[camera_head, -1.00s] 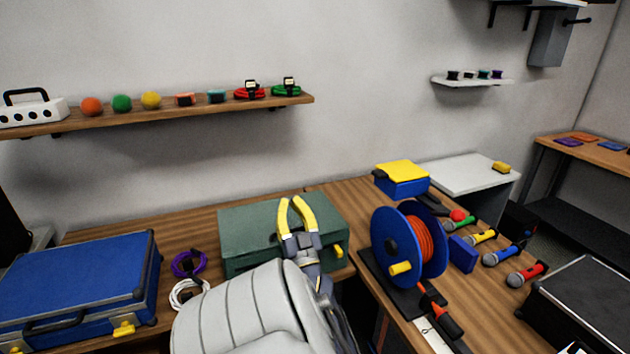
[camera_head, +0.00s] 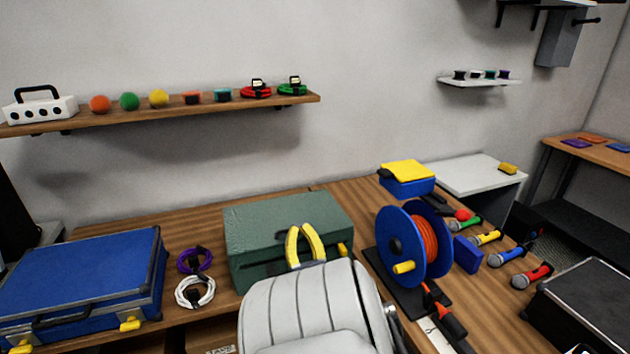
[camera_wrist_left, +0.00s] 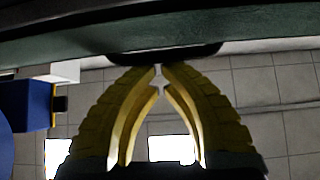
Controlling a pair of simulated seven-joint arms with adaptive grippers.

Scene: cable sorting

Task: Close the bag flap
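No soft bag with a clear flap shows. A green box-shaped case (camera_head: 275,225) with a yellow latch stands on the wooden bench, and its top looks flat and down. My left gripper (camera_head: 300,228) has yellow fingers in front of the case's front side; my pale arm hides its lower part. In the left wrist view the fingertips (camera_wrist_left: 161,70) nearly meet, with a sliver of gap, just at a dark handle-like part (camera_wrist_left: 165,54) below a green edge (camera_wrist_left: 270,33). I see nothing clearly held, and contact cannot be told. My right gripper is not in view.
A blue case (camera_head: 80,275) lies to the left, with purple (camera_head: 194,260) and white (camera_head: 195,292) cable coils between. A blue reel with orange cable (camera_head: 410,245) stands right of the green case. Several microphones and a black case (camera_head: 590,300) are further right.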

